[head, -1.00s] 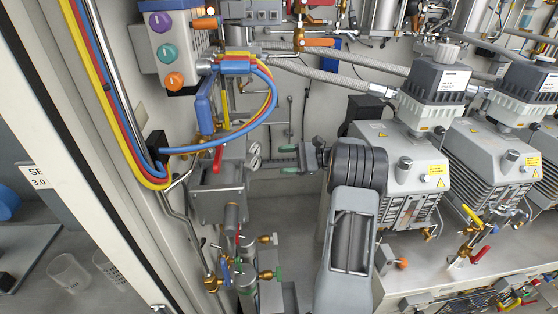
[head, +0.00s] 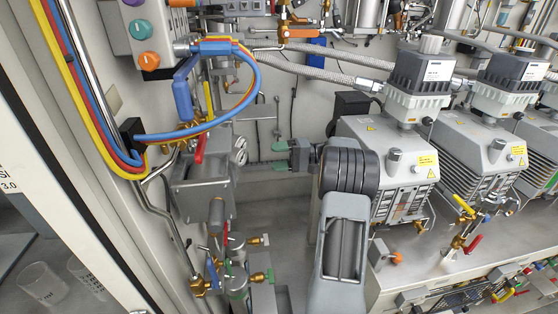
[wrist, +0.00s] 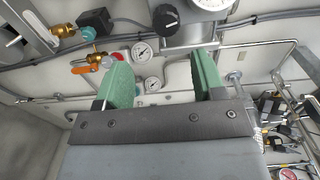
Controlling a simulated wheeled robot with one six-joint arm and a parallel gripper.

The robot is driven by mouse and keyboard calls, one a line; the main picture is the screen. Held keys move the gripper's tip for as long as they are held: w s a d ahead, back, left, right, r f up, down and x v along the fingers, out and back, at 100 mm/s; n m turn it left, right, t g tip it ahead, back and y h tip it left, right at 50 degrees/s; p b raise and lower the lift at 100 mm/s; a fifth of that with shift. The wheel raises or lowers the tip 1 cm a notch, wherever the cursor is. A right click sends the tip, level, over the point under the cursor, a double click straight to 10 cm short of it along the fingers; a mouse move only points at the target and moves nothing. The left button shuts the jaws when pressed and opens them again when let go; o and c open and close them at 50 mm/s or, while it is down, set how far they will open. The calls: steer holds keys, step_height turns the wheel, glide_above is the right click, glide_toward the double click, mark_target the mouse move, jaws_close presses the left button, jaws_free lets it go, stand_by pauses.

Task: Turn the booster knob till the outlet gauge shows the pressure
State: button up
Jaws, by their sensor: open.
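In the wrist view a black knob (wrist: 165,18) with a white mark sits at the top, beyond and above the gap between my green fingertips. A large white gauge (wrist: 210,4) is right of the knob, partly cut off by the top edge. I cannot tell which gauge is the outlet one. My gripper (wrist: 166,78) is open and empty. In the head view my gripper (head: 272,155) points left towards a gauge (head: 239,150) on the grey box, apart from it. The knob is not clear there.
A red lever (head: 200,145) and blue, yellow and red hoses (head: 215,125) are left of my gripper. Brass valves (head: 200,285) stand below. Grey pumps (head: 385,165) fill the right. An orange-handled valve (wrist: 88,62) is left of my fingers in the wrist view.

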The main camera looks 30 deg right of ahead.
steer(key=n, duration=1.6)
steer(key=shift+s+r, duration=0.1)
steer(key=shift+r, duration=0.3)
steer(key=p+x, duration=0.5)
steer(key=x, duration=0.3)
steer(key=shift+a, duration=0.35)
